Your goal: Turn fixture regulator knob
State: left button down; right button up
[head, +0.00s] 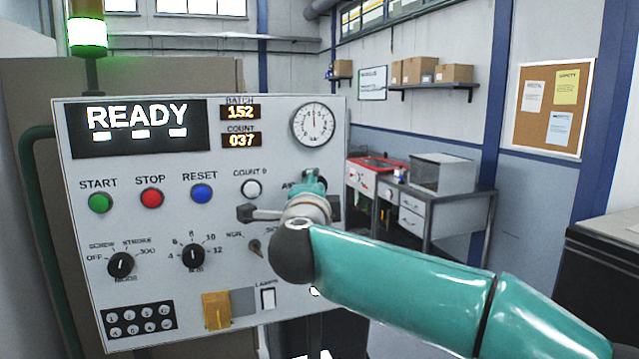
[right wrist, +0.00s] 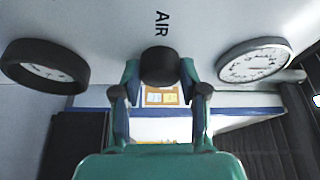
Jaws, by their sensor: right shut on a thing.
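The regulator knob (right wrist: 160,66) is a short black cylinder on the panel beside the label AIR in the right wrist view. My right gripper (right wrist: 160,75) is shut on it, with one teal finger on each side. In the head view my right gripper (head: 312,184) is at the right part of the grey control panel (head: 222,225), below the round gauge (head: 313,125). My arm and gripper hide most of the knob and part of the AIR label there. The gauge's needle points about straight up. My left gripper is not in view.
The panel also carries a READY display (head: 138,127), green, red and blue buttons (head: 150,198), a mode knob (head: 121,264) and a second black knob (head: 193,256). Another round gauge (right wrist: 45,68) flanks the knob. A workbench (head: 435,205) stands behind, to the right.

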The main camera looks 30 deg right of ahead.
jog(key=shift+d+f+m, duration=0.15)
jog(key=shift+f+m, duration=0.05)
jog(key=shift+m, duration=0.3)
jog(key=o, duration=1.1)
jog(key=shift+s+d, duration=0.1)
jog(key=shift+s, duration=0.05)
jog(key=shift+o, duration=0.2)
jog(key=shift+r, duration=0.1)
jog(key=v, duration=1.2)
jog(key=shift+r, duration=0.1)
